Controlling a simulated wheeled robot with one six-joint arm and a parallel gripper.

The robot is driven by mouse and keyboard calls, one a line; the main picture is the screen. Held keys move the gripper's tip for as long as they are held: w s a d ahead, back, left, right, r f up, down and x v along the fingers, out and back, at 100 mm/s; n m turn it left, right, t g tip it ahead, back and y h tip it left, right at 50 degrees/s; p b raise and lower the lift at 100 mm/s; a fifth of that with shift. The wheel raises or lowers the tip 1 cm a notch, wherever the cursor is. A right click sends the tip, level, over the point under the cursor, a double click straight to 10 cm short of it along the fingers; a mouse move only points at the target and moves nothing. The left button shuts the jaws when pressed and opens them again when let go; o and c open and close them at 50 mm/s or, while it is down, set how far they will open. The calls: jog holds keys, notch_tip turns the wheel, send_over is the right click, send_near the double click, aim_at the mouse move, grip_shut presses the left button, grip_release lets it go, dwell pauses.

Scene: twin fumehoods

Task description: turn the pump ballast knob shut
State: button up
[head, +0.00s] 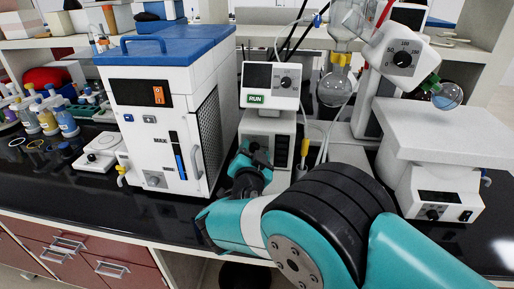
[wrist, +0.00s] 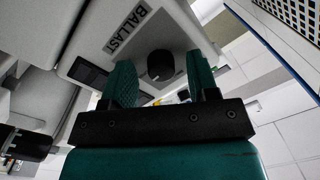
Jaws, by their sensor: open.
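The ballast knob (wrist: 160,65) is a small dark round knob on a pale panel beside the word BALLAST in the wrist view. A light pointer mark shows faintly at its lower edge. My gripper (wrist: 162,80) is open, with one teal finger on each side of the knob in the picture. I cannot tell whether the fingertips reach past the knob, but neither visibly touches it. In the head view my gripper (head: 252,155) is at the front of the white pump (head: 283,128), below the controller marked RUN (head: 272,84). The knob is hidden there.
A white chiller with a blue lid (head: 165,50) stands close left of my gripper. A rotary evaporator with glass flasks (head: 336,88) and a white heating base (head: 440,200) stand to the right. Bottles (head: 48,120) and a small balance (head: 100,152) are at far left on the black bench.

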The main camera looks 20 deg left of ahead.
jog(key=c, duration=0.9)
jog(key=shift+f+n+b, duration=0.1)
jog(key=shift+n+b, duration=0.2)
jog(key=shift+b, duration=0.2)
jog(key=n+b, duration=0.5)
jog(key=n, duration=0.3)
jog(key=n+h+b, duration=0.1)
jog(key=n+b, duration=0.5)
jog(key=n, duration=0.2)
jog(key=shift+n+g, duration=0.3)
